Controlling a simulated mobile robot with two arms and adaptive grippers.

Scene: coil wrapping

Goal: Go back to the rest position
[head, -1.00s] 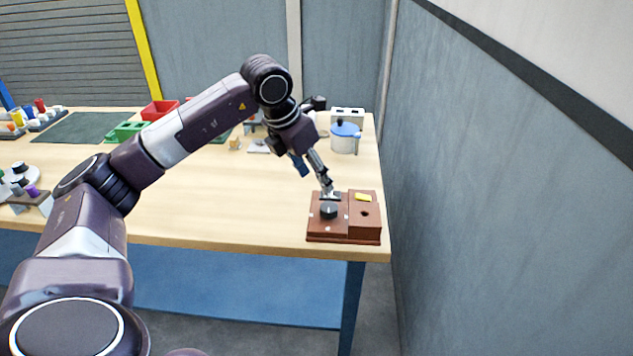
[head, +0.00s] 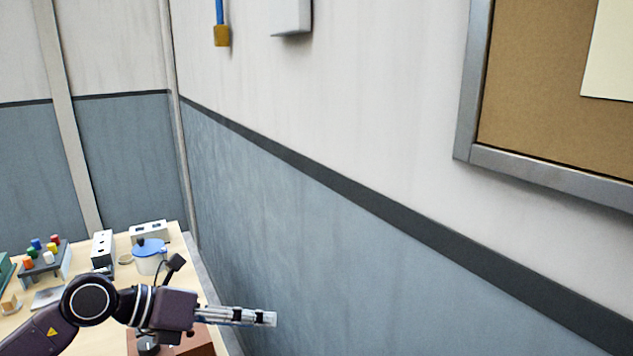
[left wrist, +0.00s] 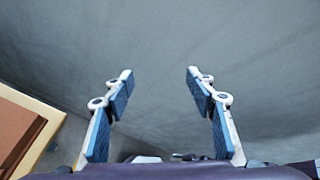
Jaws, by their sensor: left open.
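My left gripper (head: 268,319) is at the lower middle of the head view, pointing right toward the grey-blue wall. In the left wrist view its two blue-padded fingers (left wrist: 160,75) stand apart with nothing between them. The brown wooden block (head: 200,343) is at the bottom of the head view, partly hidden behind my left wrist. A brown corner, probably the same block (left wrist: 18,135), shows at the left of the wrist view. My right gripper is not in view.
The wall (head: 330,235) runs along the table's (head: 185,245) right side, near my left gripper. A white pot with a blue lid (head: 149,257), white slotted blocks (head: 103,250) and a rack of coloured pegs (head: 45,260) stand at the back. A framed board (head: 540,95) hangs at upper right.

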